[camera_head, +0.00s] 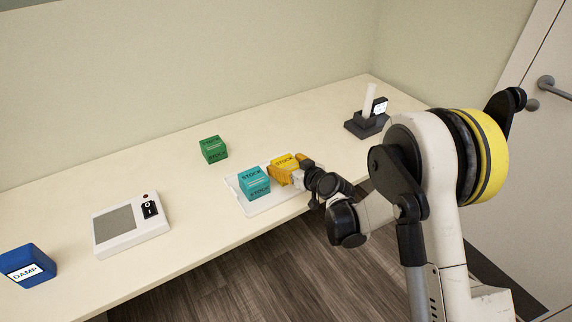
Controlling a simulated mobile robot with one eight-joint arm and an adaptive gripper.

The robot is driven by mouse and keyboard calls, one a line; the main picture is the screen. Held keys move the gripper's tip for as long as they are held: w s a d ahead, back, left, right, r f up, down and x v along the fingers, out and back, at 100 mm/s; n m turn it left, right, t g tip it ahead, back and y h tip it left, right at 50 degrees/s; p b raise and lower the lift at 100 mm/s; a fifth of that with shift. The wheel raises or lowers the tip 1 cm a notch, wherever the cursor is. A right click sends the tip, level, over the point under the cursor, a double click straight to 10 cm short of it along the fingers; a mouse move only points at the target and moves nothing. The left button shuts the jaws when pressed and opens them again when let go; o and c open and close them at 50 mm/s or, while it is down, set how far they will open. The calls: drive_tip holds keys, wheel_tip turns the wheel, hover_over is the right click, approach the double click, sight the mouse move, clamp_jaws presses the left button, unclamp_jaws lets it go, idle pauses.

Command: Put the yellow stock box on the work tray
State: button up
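The yellow stock box (281,170) is at the right part of the white work tray (268,205), beside a teal stock box (253,183) that sits on the tray. I cannot tell whether the yellow box rests on the tray or is held just above it. My gripper (299,168) is at the right side of the yellow box and partly covers it. Its fingertips are small and partly hidden, so I cannot tell if they are closed on the box.
A green stock box (213,149) stands behind the tray on the counter (190,210). A device with a grey panel and switch (131,225) and a blue DAMP box (27,266) are at left. A dark stand (367,124) is at back right.

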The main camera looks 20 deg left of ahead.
drive_tip(key=shift+o, duration=0.6)
drive_tip(key=shift+d+r, duration=0.1)
drive_tip(key=shift+r, duration=0.1)
drive_tip(key=p+v, duration=0.3)
drive_tip(key=v, duration=0.9)
